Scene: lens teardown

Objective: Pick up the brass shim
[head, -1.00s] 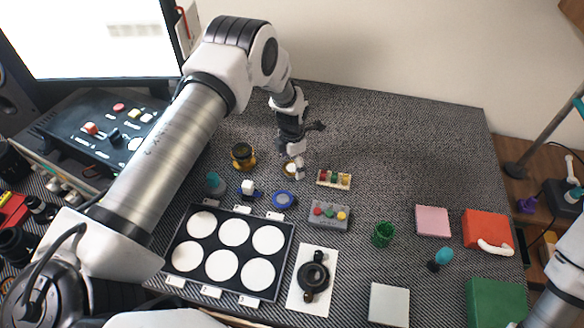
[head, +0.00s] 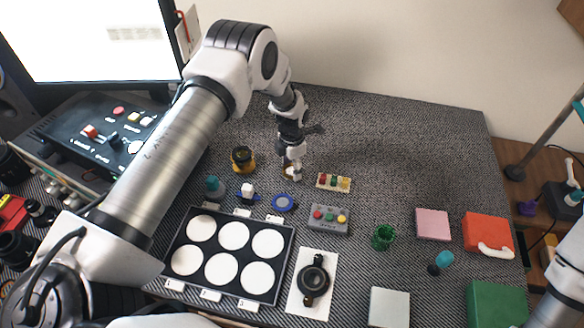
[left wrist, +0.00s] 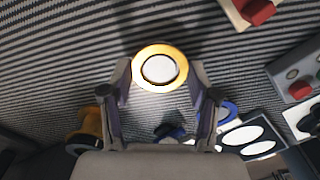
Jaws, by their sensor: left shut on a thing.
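The brass shim is a gold ring with a pale centre (left wrist: 160,48). In the left wrist view it sits between the two fingertips of my left gripper (left wrist: 162,80). In the head view the left gripper (head: 290,168) points down at the back middle of the mat, shut on the shim (head: 293,176), which is partly hidden by the fingers. I cannot tell whether the shim is clear of the mat. My right gripper is out of view; only part of that arm shows at the right edge.
Close by are a black-and-yellow part (head: 243,159), a blue ring (head: 284,203) and a small block with coloured pegs (head: 333,183). A tray with white discs (head: 290,246) lies in front. The mat (head: 410,140) is clear to the back right.

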